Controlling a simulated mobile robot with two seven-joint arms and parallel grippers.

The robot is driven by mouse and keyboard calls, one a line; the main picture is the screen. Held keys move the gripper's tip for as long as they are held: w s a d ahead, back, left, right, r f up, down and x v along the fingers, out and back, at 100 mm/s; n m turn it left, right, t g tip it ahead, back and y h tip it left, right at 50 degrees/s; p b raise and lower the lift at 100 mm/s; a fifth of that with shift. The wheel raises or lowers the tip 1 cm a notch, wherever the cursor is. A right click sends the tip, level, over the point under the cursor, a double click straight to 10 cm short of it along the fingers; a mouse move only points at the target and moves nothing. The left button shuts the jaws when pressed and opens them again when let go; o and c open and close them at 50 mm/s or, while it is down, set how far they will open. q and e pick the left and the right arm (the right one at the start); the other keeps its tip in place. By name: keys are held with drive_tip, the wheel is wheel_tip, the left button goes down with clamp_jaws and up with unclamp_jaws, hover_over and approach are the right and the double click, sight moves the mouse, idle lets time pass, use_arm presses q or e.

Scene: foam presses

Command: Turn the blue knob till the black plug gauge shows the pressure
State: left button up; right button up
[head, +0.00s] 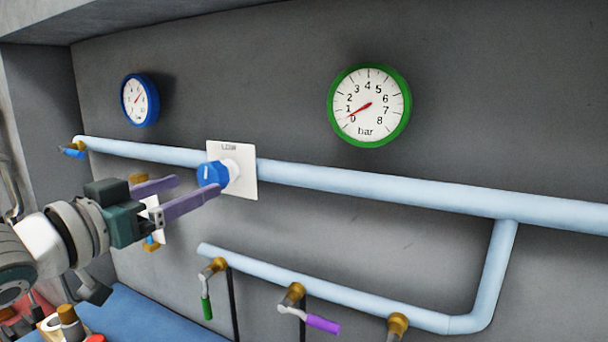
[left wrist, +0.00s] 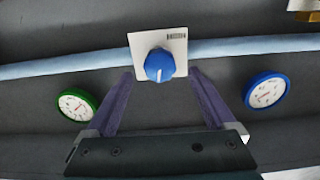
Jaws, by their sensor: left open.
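The blue knob (head: 212,173) sits on a white plate (head: 245,188) marked "LOW" on the light blue wall pipe. It also shows in the left wrist view (left wrist: 159,66), with a pale mark on its face. My left gripper (head: 198,189) is open, its purple fingers pointing at the knob. In the left wrist view the knob is between and beyond the fingertips, and I see no contact. A green-rimmed gauge (head: 369,105) marked "bar" has its red needle near the low end. A blue-rimmed gauge (head: 140,100) hangs at the left. No black gauge shows. My right gripper is not in view.
A lower pipe (head: 330,289) carries valves with a green handle (head: 207,308) and a purple handle (head: 323,324). A blue surface (head: 140,318) lies below. Small items stand at the lower left. The wall between the green gauge and the pipe is clear.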

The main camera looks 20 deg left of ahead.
sight(206, 181)
use_arm(q)
drive_tip(key=shift+w+d, duration=0.2)
drive_tip(key=shift+w, duration=1.9)
drive_tip(key=c, duration=1.4)
